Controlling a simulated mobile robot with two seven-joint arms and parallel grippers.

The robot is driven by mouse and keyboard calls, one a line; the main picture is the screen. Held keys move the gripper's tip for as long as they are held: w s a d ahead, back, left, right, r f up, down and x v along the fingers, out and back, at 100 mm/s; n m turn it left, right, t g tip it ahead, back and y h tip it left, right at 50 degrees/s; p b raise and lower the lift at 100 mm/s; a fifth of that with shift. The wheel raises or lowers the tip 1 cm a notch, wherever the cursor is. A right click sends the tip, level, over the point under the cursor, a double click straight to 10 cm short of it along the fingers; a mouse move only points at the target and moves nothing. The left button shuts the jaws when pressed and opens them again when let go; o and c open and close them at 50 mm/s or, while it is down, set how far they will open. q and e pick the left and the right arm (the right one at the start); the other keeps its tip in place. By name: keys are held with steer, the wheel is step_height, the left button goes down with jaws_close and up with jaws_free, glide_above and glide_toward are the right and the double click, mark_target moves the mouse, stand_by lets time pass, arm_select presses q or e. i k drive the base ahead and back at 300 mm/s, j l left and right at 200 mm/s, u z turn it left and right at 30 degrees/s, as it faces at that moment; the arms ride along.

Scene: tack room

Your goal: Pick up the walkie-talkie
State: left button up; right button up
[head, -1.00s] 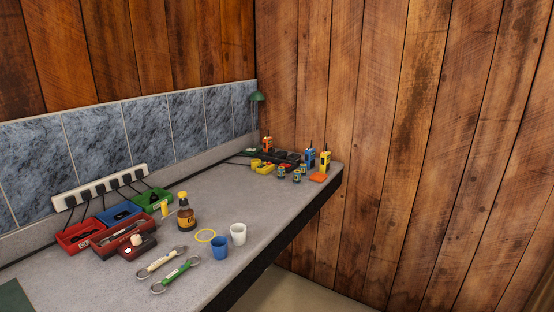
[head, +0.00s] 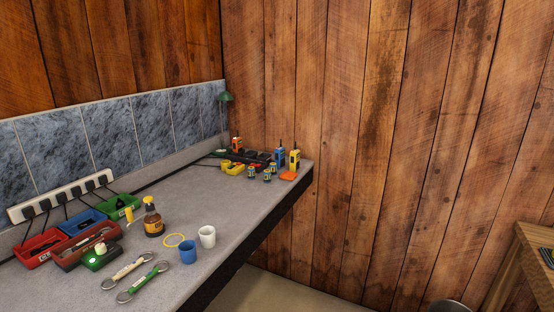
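Several walkie-talkies stand at the far right end of the grey counter (head: 195,212). An orange one (head: 236,145) stands at the back near the wall. A blue one (head: 279,157) and a yellow one (head: 294,160) stand close together near the counter's right corner. Each seems to have a short dark antenna. Which one the task means cannot be told. Neither of my grippers is in view.
Small jars (head: 267,174), an orange pad (head: 288,176) and a yellow item (head: 231,168) crowd the walkie-talkies. A wooden table (head: 537,240) stands at right.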

mark_target(279, 152)
steer(key=l+u, duration=0.1)
steer(key=u, duration=0.3)
steer(key=i+l+u, duration=0.1)
steer(key=u, duration=0.25)
steer(key=l+u, duration=0.15)
steer(key=u, duration=0.25)
steer(key=l+u, duration=0.25)
steer(key=l, duration=0.15)
steer(key=i+l+u, duration=0.1)
steer(key=l+u, duration=0.2)
steer(key=k+l+u, duration=0.1)
steer(key=l+u, duration=0.15)
steer(key=l, duration=1.35)
steer(key=k+l, duration=0.15)
steer(key=l, duration=0.55)
